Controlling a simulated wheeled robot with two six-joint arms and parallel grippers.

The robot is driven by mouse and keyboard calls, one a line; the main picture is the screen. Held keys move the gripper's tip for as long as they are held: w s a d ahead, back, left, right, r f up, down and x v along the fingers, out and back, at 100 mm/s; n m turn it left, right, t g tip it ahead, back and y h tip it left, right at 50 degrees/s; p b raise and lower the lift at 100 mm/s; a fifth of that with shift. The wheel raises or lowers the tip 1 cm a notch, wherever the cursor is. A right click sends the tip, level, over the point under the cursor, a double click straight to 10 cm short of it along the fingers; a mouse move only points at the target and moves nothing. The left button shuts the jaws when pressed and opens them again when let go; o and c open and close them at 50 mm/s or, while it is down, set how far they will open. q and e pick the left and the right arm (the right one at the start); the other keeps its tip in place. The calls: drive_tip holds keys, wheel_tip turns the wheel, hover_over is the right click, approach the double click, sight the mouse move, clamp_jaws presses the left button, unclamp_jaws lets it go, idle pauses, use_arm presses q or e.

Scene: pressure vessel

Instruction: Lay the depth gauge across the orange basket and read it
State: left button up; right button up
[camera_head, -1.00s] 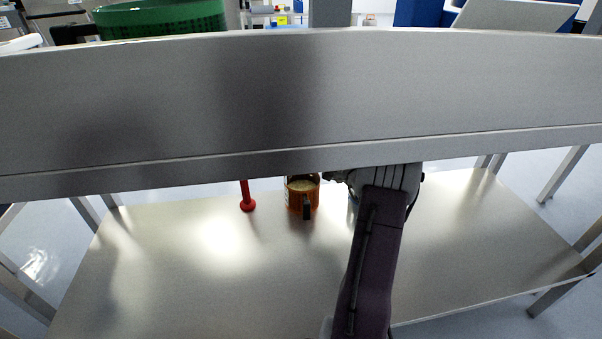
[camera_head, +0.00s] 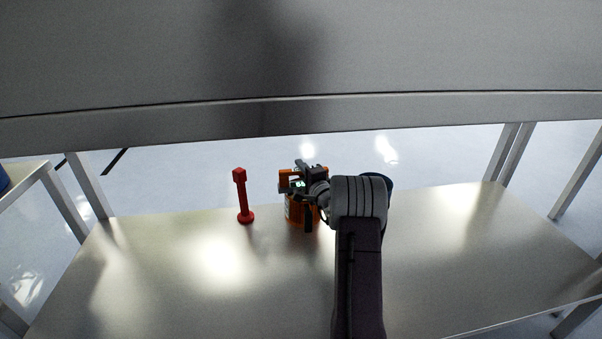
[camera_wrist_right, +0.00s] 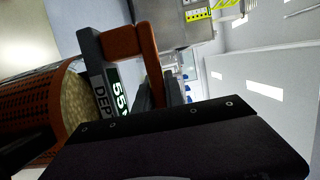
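The orange basket (camera_head: 291,212) stands on the lower shelf and has a black handle at its front. In the right wrist view the basket (camera_wrist_right: 28,105) shows sideways, with tan fill at its mouth. The depth gauge (camera_head: 284,184) has an orange handle, a dark bar and a lit green display. It is at the basket's mouth; I cannot tell whether it touches the rim. In the wrist view the gauge (camera_wrist_right: 96,68) shows "DEP" and a partly hidden "55". My right gripper (camera_wrist_right: 158,92) appears shut on the gauge's orange handle. My left gripper is not in view.
A red post on a round foot (camera_head: 243,197) stands on the shelf left of the basket. The metal lower shelf (camera_head: 180,290) is otherwise largely clear. A thick upper tabletop edge (camera_head: 300,115) crosses above the arm. Table legs stand at both sides.

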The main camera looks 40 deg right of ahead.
drive_tip(key=o, duration=0.4)
drive_tip(key=shift+s, duration=0.1)
drive_tip(key=p+v, duration=0.4)
drive_tip(key=v, duration=0.7)
drive_tip(key=shift+s+a, duration=0.2)
drive_tip(key=shift+s, duration=0.2)
